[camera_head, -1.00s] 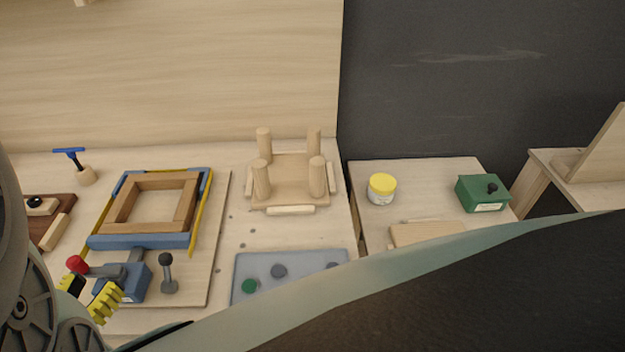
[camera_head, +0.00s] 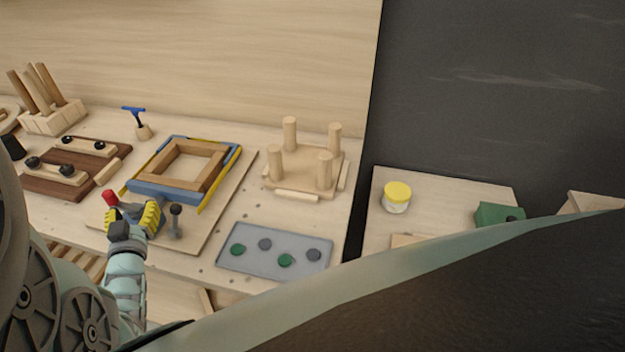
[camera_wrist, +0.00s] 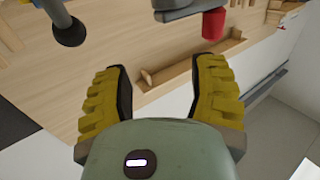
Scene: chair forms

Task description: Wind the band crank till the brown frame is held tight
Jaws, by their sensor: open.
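The brown frame (camera_head: 170,181) lies flat on a board, with blue corner pieces (camera_head: 165,194) and a yellow band (camera_head: 219,183) around it. The band crank has a red knob (camera_head: 110,197); its blue body is mostly hidden behind my gripper. My gripper (camera_head: 133,214) is open and empty at the crank, its yellow fingers close to the knob. In the wrist view the red knob (camera_wrist: 213,24) stands just beyond the right fingertip, not between the fingers (camera_wrist: 160,88). I cannot tell whether any finger touches the crank.
A dark-knobbed lever (camera_head: 175,211) stands right of the crank; it also shows in the wrist view (camera_wrist: 70,32). A grey tray with round pads (camera_head: 232,262), a stool form (camera_head: 284,186) and a yellow-lidded jar (camera_head: 397,197) are to the right. A brown clamp board (camera_head: 88,150) is left.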

